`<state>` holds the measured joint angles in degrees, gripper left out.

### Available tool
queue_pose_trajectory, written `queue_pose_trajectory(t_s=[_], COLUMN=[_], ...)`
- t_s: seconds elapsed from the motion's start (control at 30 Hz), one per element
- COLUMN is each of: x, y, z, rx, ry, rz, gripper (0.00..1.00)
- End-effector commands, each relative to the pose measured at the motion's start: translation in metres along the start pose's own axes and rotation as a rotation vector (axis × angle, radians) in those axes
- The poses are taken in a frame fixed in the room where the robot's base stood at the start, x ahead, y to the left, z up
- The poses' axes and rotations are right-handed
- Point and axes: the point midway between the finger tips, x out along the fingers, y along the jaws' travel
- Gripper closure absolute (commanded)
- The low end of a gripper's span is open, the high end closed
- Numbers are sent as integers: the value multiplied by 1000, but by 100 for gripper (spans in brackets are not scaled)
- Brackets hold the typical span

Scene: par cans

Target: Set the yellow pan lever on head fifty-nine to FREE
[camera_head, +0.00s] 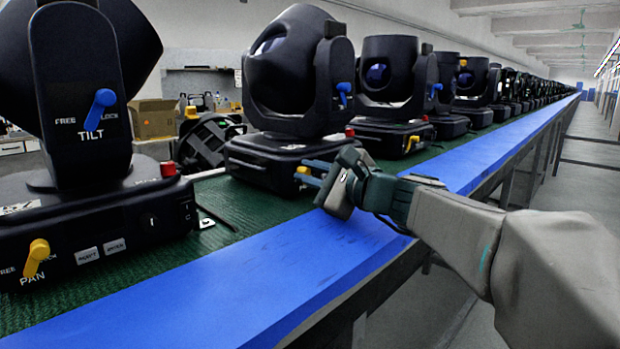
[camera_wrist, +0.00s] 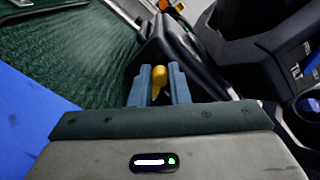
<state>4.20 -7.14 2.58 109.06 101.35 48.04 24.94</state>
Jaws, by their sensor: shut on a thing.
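A row of black moving heads stands on the green bench top. My gripper (camera_head: 313,173) reaches to the front of the second head (camera_head: 290,90) from the left. Its blue fingers are shut on that head's yellow pan lever (camera_head: 301,171). In the wrist view the yellow lever (camera_wrist: 159,82) sits between the two fingers (camera_wrist: 158,88). The lever's FREE and LOCK labels are hidden or too small to read. The head's number is not readable, so I cannot tell whether it is head fifty-nine.
The nearest head at left has its own yellow pan lever (camera_head: 37,257) and blue tilt lever (camera_head: 100,109). Another yellow lever (camera_head: 411,143) is on the third head. A blue bench edge (camera_head: 290,270) runs along the front; the aisle at right is clear.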

Motion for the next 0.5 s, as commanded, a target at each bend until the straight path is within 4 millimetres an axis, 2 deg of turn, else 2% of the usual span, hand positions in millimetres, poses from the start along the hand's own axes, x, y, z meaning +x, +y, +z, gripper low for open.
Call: queue_pose_trajectory(t_s=[0.27, 0.3, 0.37, 0.5], x=[0, 0, 0, 0], y=[0, 0, 0, 1], z=[-2, -2, -2, -1], rx=[-1, -1, -1, 0], ry=[4, 4, 4, 2], rz=[0, 1, 1, 1], gripper=[100, 82, 65, 63])
